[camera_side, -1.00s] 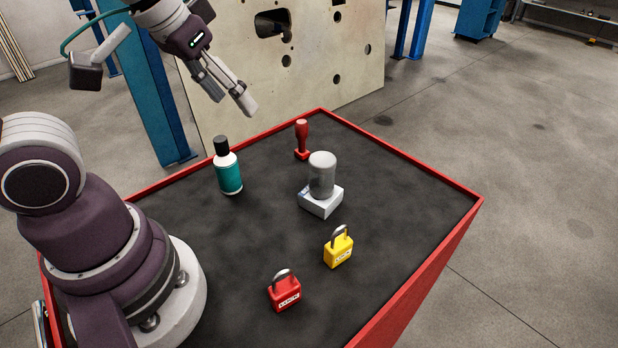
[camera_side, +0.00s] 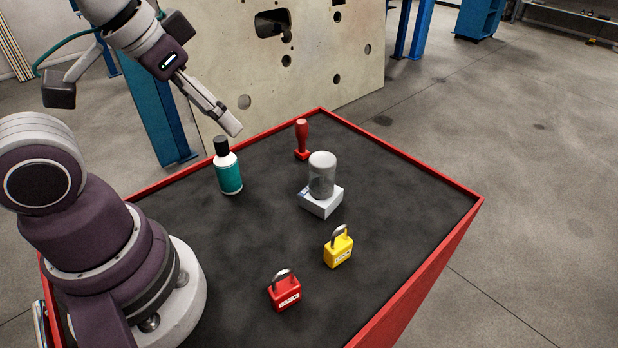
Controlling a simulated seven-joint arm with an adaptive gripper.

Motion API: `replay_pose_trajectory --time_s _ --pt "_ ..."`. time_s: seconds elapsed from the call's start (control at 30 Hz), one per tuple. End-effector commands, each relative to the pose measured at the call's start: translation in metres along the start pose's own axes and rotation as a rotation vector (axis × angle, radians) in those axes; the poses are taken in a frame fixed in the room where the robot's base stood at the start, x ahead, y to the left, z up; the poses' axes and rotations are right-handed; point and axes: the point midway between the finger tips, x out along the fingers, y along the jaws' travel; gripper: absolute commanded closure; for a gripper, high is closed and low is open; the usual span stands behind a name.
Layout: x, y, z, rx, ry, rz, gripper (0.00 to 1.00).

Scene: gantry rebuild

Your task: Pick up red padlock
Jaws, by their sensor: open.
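The red padlock (camera_side: 285,294) stands upright on the dark table top near the front, its metal shackle up and a white label on its face. My gripper (camera_side: 232,128) is open and empty, in the air above the far left part of the table, above and beyond the bottle. It is well away from the red padlock. One finger largely covers the other from this side.
A yellow padlock (camera_side: 338,250) stands right of the red one. A raised red rim (camera_side: 400,156) edges the table.

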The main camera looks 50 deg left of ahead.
Motion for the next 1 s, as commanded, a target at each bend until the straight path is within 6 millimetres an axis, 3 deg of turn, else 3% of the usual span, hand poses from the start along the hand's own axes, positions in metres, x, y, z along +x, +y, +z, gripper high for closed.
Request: replay_pose_trajectory --time_s 0.23,0.4,0.7,0.83,1.0 --pt "0.000 0.000 0.000 0.000 0.000 0.000 0.46" --pt "0.000 0.000 0.000 0.000 0.000 0.000 0.26" --pt "0.001 0.002 0.000 -0.017 -0.007 0.004 0.26" --pt "0.014 0.022 -0.001 -0.237 -0.101 0.028 0.26" --pt "0.045 0.074 0.013 -0.769 -0.308 -0.054 0.26"
